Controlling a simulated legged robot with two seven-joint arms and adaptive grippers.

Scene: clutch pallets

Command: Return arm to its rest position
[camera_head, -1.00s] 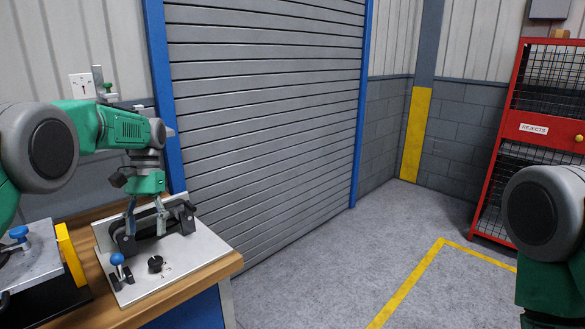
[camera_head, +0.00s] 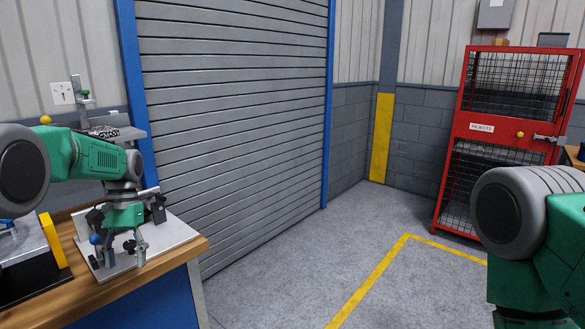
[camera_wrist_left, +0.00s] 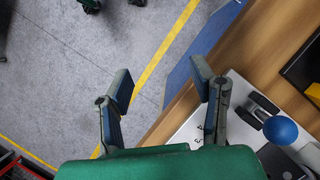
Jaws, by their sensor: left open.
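My left gripper (camera_head: 125,257) is over the front part of a pale metal plate (camera_head: 170,238) on the wooden bench. In the left wrist view its two fingers (camera_wrist_left: 162,84) are spread apart with nothing between them; floor and the bench's edge show beyond. Behind it stands a dark clamp device, partly hidden by the gripper and arm. A blue ball knob (camera_wrist_left: 281,130) on the plate is right of the fingers in the left wrist view. My right arm comes in at the right of the head view; its gripper is out of frame.
The wooden bench (camera_head: 180,263) has another fixture with a yellow block (camera_head: 53,240) at left. A grey roller shutter (camera_head: 235,120) stands behind. A red mesh reject cage (camera_head: 480,127) is at right. The floor between is clear, with yellow lines.

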